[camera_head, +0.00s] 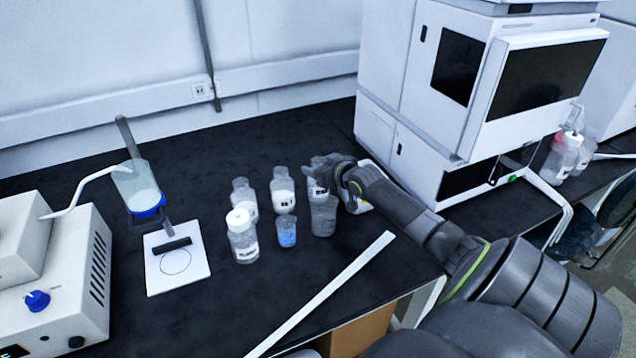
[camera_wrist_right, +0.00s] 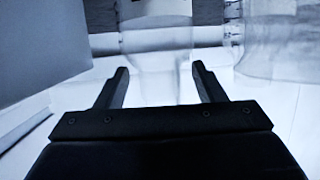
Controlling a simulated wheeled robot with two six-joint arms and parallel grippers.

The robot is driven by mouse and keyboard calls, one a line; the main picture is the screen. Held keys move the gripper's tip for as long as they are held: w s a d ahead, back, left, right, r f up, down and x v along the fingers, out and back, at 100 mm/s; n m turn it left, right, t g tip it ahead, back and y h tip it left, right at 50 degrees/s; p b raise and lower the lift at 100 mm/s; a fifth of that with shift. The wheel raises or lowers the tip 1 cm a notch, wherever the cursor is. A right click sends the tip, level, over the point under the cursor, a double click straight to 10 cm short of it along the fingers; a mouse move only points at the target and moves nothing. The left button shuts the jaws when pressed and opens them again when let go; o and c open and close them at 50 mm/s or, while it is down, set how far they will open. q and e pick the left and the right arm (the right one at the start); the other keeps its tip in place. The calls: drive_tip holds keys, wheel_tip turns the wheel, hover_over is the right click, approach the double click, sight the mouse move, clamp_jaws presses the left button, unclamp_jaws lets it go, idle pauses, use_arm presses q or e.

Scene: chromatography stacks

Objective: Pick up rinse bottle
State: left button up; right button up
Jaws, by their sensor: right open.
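Several clear labelled bottles stand grouped on the black bench; I cannot tell which one is the rinse bottle. A white-capped bottle (camera_head: 243,240) is at the front left, with another bottle (camera_head: 245,196) behind it and one (camera_head: 283,195) to the right. My right gripper (camera_head: 330,166) is at the rear right bottle (camera_head: 317,190) and partly covers it. In the right wrist view, the open fingers (camera_wrist_right: 160,88) point at a clear vessel (camera_wrist_right: 155,62), which shows between and beyond the tips. Contact cannot be told. My left gripper is out of view.
A beaker with blue liquid (camera_head: 287,232) and a clear beaker (camera_head: 323,216) stand in front of the bottles. A white instrument stack (camera_head: 420,150) is close to the right. A white strip (camera_head: 325,290) lies along the front. A white plate (camera_head: 190,275) is at left.

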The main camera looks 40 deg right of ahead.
drive_tip(key=shift+w+f, duration=0.2)
drive_tip(key=shift+w, duration=0.3)
drive_tip(key=shift+c, duration=0.4)
clamp_jaws()
